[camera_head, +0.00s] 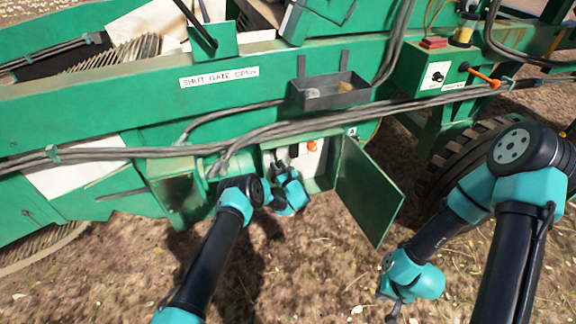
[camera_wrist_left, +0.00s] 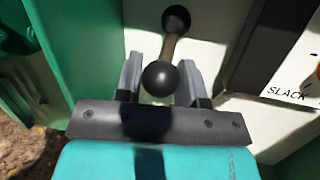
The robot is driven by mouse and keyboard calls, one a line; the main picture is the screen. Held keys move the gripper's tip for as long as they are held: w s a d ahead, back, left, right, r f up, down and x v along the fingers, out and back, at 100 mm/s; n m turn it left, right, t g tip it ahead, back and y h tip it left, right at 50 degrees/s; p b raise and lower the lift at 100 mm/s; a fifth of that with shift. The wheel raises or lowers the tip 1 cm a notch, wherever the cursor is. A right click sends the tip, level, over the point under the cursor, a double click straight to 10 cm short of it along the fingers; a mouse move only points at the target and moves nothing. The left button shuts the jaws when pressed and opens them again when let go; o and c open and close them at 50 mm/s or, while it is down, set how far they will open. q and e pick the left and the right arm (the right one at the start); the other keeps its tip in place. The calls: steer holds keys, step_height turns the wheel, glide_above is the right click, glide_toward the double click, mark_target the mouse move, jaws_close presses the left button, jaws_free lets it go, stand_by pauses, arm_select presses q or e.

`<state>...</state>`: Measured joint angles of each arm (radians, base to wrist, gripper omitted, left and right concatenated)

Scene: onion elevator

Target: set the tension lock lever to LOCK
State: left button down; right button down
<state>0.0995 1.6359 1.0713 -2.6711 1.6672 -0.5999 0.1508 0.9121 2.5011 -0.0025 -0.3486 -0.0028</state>
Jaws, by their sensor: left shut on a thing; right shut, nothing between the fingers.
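A lever with a black ball knob (camera_wrist_left: 160,78) stands on a pale panel inside an open green cabinet (camera_head: 327,178). Its metal shaft runs up to a dark round base in the left wrist view. My left gripper (camera_wrist_left: 160,80) has its fingers on both sides of the knob and is shut on it. In the head view my left gripper (camera_head: 284,168) reaches into the cabinet and hides most of the lever. The word SLACK (camera_wrist_left: 288,92) shows on the panel to the right; no LOCK marking is readable. My right gripper (camera_head: 393,312) is shut and empty, low over the ground.
The cabinet's green door (camera_head: 368,190) hangs open to the right, between my two arms. An orange knob (camera_head: 312,146) sits in the cabinet. A grey tray (camera_head: 330,92) and cables (camera_head: 300,128) run above. An orange-handled lever (camera_head: 485,77) is on a green box at right.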

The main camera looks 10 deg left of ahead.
arm_select(q)
steer(key=c, duration=0.8)
jaws_free()
steer(key=shift+o, duration=0.2)
steer(key=v, duration=1.7)
steer(key=shift+d, duration=0.15)
steer(key=shift+s+f, duration=0.1)
steer(key=shift+f, duration=0.05)
